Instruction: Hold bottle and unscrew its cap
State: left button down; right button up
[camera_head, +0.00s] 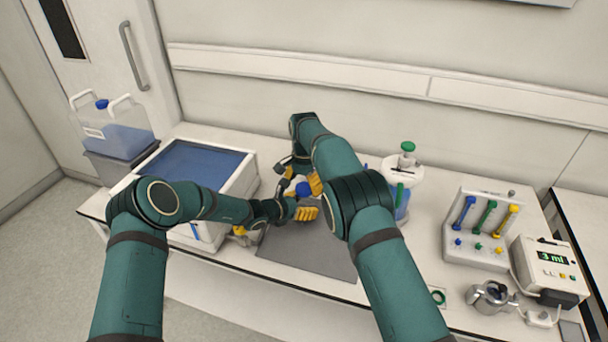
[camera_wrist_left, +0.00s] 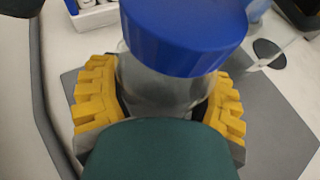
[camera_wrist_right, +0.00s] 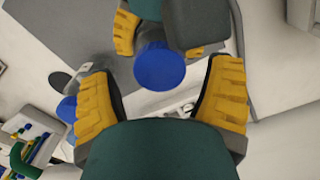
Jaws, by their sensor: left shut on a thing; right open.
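The bottle (camera_wrist_left: 165,88) is clear with a wide blue cap (camera_wrist_left: 187,35) on its top. My left gripper (camera_wrist_left: 160,100) is shut on the bottle's body, its yellow fingers on both sides below the cap. In the head view the blue cap (camera_head: 303,189) shows between my left gripper (camera_head: 296,211), the lower one, and my right gripper (camera_head: 302,180). In the right wrist view my right gripper (camera_wrist_right: 160,105) is open, with the cap (camera_wrist_right: 159,68) in line with the gap between its fingers.
A grey mat (camera_head: 300,254) lies under the grippers. A blue-topped bin (camera_head: 240,181) stands to the left. A flask with a green stopper (camera_head: 407,147), a rack of coloured tools (camera_head: 481,235) and a 3 ml device (camera_head: 548,262) stand to the right. The mat's front is clear.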

jog(key=shift+f, duration=0.7)
jog(key=c, duration=1.3)
jog(key=n, duration=0.3)
jog(key=o, duration=1.3)
jog(key=shift+r, duration=0.15)
